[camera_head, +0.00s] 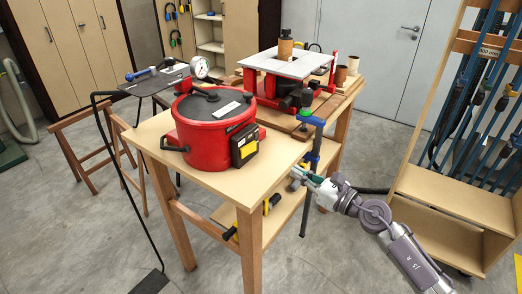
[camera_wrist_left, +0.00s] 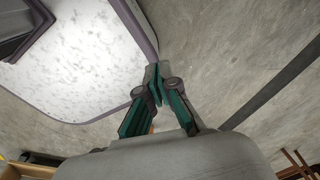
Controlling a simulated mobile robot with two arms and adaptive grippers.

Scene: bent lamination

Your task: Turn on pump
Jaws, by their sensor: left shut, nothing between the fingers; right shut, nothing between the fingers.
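A round red vessel (camera_head: 215,135) with a dark lid stands on the near wooden table. A black and yellow box (camera_head: 244,146) is on its right front side, and a round white gauge (camera_head: 199,67) sits at its back. I cannot tell which part is the pump's switch. My right gripper (camera_head: 300,178) is shut and empty, beside the table's right edge, lower than the top and apart from the vessel. My left gripper (camera_wrist_left: 155,84) is shut and empty in the left wrist view, above the grey floor; it does not show in the head view.
The wooden table (camera_head: 165,127) has bare top at its front and left. A red machine with a grey top (camera_head: 288,64) stands behind. A clamp (camera_head: 309,123) grips the right edge near my right arm. A wooden rack (camera_head: 440,190) of clamps stands at right.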

